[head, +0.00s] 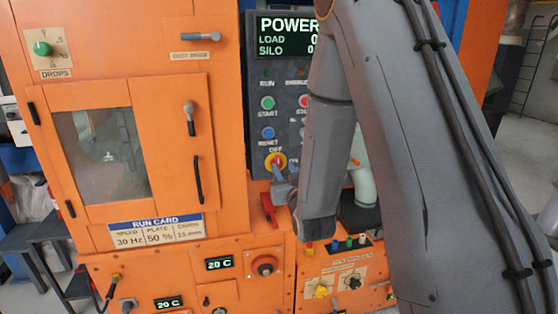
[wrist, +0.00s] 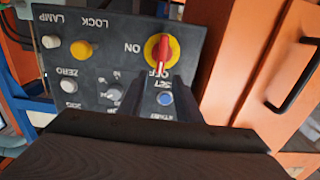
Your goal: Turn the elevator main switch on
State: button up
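The main switch is a red handle on a yellow disc (head: 275,160), low on the dark control panel. In the wrist view, which shows the panel upside down, the switch (wrist: 163,50) has its red handle in line with the OFF label; ON is to its left. My gripper (wrist: 166,80) is open, its two dark fingers apart, with the tips at the handle's OFF end. The blue reset button (wrist: 165,98) shows between the fingers. Contact with the handle cannot be told. In the head view my gripper (head: 282,178) is just below the switch, partly hidden by my arm.
The panel has a green start button (head: 267,103) and a display (head: 285,37) reading POWER, partly covered by my arm. A red lever (head: 268,207) is below the panel. The orange cabinet door (head: 145,150) with black handles stands left of the panel.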

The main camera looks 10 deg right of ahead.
aim_at(279, 160)
jog(key=shift+w+p, duration=0.9)
jog(key=shift+w, duration=2.3)
grip_shut()
